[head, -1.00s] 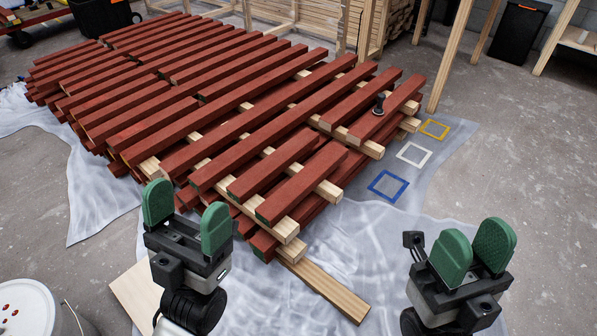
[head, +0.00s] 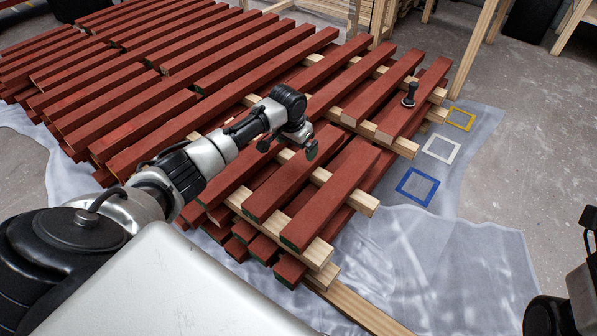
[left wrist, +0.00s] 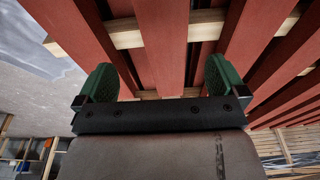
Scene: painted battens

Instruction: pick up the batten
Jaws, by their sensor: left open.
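Red-painted battens (head: 331,198) lie in rows across bare wooden cross-bars, with several shorter ones at the near right; which one the task means I cannot tell. My left gripper (head: 288,149) is above these shorter battens, its green fingers apart and nothing held. In the left wrist view the open fingers (left wrist: 160,82) point at the rack, and a red batten (left wrist: 162,40) runs between them in the picture, crossing a pale bar. The gap in height is unclear. Only a dark part of my right arm shows at the right edge; its fingers are out of frame.
A small black upright object (head: 409,95) stands on a batten at the right. Blue (head: 433,192), white (head: 458,152) and yellow (head: 472,122) square outlines lie on the plastic sheet (head: 460,255). A bare plank (head: 350,306) is near the front. The sheet beside the rack is largely clear.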

